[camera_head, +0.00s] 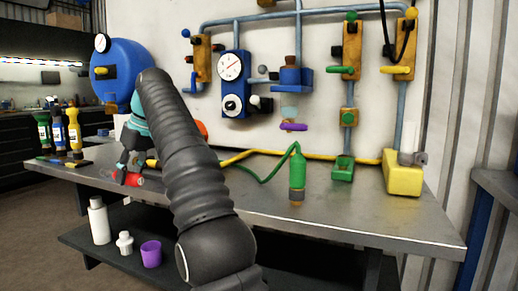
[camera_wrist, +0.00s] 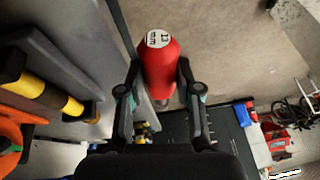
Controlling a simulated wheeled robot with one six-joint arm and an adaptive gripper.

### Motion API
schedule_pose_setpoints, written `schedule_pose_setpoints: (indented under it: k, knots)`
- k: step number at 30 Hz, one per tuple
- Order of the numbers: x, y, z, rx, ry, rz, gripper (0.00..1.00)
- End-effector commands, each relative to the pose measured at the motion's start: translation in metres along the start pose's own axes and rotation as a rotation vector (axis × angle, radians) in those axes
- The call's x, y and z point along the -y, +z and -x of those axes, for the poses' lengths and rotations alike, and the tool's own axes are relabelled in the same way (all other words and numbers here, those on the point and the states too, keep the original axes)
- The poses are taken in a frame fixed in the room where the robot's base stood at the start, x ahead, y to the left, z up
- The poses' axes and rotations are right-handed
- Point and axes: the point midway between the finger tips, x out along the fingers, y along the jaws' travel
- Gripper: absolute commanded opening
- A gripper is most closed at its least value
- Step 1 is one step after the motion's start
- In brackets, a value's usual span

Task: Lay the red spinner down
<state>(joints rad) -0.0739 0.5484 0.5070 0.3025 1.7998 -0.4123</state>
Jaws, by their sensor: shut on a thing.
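The red spinner (camera_wrist: 160,72) is between the two fingers of my gripper (camera_wrist: 158,66) in the wrist view. A white end face marked "13 mm" shows on it. In the head view the red spinner (camera_head: 127,180) appears low at the left part of the workbench (camera_head: 235,190), with my gripper (camera_head: 131,165) around it. My arm hides part of this area. I cannot tell whether the spinner touches the bench top.
Green, blue and yellow spinners (camera_head: 74,131) stand at the bench's left end. A yellow block (camera_head: 403,178) sits farther right. A white bottle (camera_head: 98,220) and purple cup (camera_head: 151,253) are on the lower shelf.

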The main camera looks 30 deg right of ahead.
Motion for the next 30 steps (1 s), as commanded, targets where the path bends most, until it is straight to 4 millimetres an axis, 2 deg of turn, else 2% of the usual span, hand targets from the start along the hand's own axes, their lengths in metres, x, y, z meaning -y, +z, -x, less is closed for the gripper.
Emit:
schedule_pose_setpoints:
  k: [1, 5, 8, 12, 15, 21, 25, 30]
  knots:
    - [-0.013, 0.009, 0.012, -0.002, 0.007, -0.002, 0.00]
    - [-0.047, 0.037, 0.037, -0.001, 0.022, 0.007, 0.00]
    - [-0.076, 0.068, 0.062, -0.001, 0.037, 0.015, 0.00]
    - [-0.114, 0.118, 0.100, 0.000, 0.058, 0.033, 0.00]
    - [-0.133, 0.153, 0.124, 0.001, 0.072, 0.046, 0.00]
    - [-0.153, 0.208, 0.157, 0.002, 0.091, 0.067, 0.00]
    - [-0.158, 0.224, 0.166, 0.003, 0.096, 0.076, 0.00]
    - [-0.159, 0.229, 0.168, 0.003, 0.097, 0.080, 0.00]
